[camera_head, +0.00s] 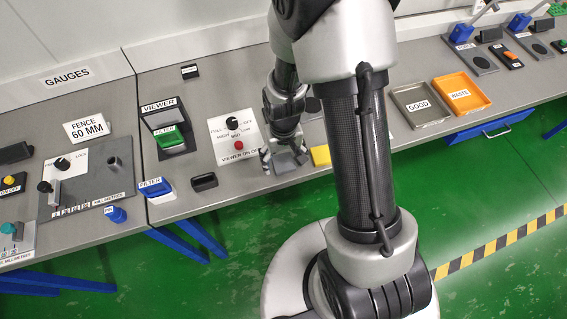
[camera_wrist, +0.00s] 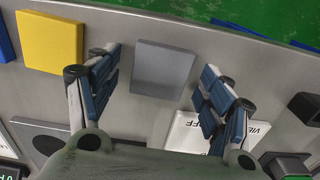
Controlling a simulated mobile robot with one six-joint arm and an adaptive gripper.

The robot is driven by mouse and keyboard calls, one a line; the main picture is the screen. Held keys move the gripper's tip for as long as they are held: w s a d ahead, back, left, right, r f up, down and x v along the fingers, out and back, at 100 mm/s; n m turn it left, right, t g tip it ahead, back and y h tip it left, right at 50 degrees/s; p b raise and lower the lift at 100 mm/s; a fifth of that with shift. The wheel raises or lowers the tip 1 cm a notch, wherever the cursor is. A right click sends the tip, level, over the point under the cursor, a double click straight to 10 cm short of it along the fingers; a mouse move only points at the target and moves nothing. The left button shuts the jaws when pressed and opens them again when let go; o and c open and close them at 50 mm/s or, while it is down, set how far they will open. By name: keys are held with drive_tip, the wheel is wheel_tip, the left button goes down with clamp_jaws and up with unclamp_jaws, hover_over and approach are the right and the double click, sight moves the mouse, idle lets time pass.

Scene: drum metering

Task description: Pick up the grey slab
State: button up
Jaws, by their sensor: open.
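The grey slab (camera_wrist: 163,69) lies flat on the metal bench, a plain square block near the bench's front edge. In the wrist view it sits between and a little beyond the two blue-padded fingers of my gripper (camera_wrist: 163,88), which are spread wide on either side of it. In the head view my gripper (camera_head: 284,158) is low over the bench, and the slab (camera_head: 283,163) shows just under it, partly hidden by the fingers. I cannot tell whether the fingers touch the bench.
A yellow slab (camera_wrist: 50,42) lies to the left in the wrist view. The viewer on/off panel (camera_head: 233,137) is close beside my gripper. A grey GOOD tray (camera_head: 420,105) and an orange WASTE tray (camera_head: 461,94) stand to the right. A black block (camera_head: 204,182) lies near the front edge.

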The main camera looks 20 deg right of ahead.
drive_tip(key=shift+c, duration=0.3)
drive_tip(key=c, duration=1.1)
drive_tip(key=shift+r, duration=0.1)
